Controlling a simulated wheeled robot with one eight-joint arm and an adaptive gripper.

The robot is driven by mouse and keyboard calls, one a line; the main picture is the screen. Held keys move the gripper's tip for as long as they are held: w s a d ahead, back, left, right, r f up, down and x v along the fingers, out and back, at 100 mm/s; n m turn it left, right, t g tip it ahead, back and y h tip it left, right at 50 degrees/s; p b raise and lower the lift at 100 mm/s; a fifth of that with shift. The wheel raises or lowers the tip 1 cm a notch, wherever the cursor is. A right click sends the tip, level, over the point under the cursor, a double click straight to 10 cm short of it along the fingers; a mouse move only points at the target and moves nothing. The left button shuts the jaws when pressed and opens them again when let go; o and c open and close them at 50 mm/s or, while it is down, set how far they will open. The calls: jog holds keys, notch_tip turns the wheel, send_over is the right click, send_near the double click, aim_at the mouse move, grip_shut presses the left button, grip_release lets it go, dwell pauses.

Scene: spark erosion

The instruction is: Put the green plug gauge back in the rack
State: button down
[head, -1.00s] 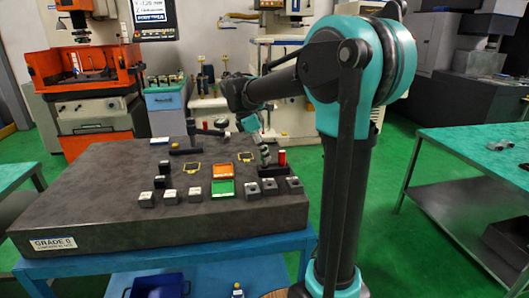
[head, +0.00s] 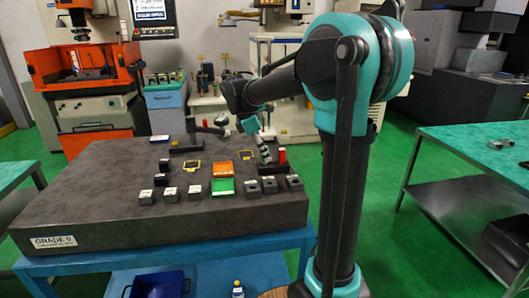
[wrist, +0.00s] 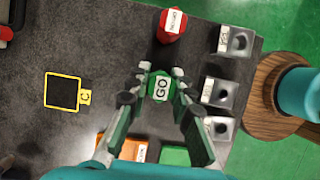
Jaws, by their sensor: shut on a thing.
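The green plug gauge (wrist: 160,87), with a white GO label on its end, is between the fingertips of my gripper (wrist: 159,90) in the wrist view. The gripper is shut on it. In the head view my gripper (head: 264,153) is low over the right part of the dark granite plate, beside the red gauge (head: 282,156). The fingers largely hide the green gauge there. The red gauge (wrist: 171,25) stands apart from it in the wrist view. I cannot make out the rack with certainty, nor whether the green gauge touches the plate.
Several grey blocks with holes (wrist: 220,93) stand to the right in the wrist view. An orange tray (head: 222,169) and a green tray (head: 223,187) lie on the granite plate (head: 110,205). A yellow square marked C (wrist: 62,92) has bare plate around it.

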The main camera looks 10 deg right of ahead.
jog(key=shift+f, duration=0.65)
dwell(0.4)
jog(key=c, duration=1.3)
grip_release()
jog(key=shift+o, duration=0.2)
jog(key=shift+r, duration=0.1)
jog(key=v, duration=1.1)
jog(key=shift+a+r, duration=0.25)
jog(key=shift+r, duration=0.1)
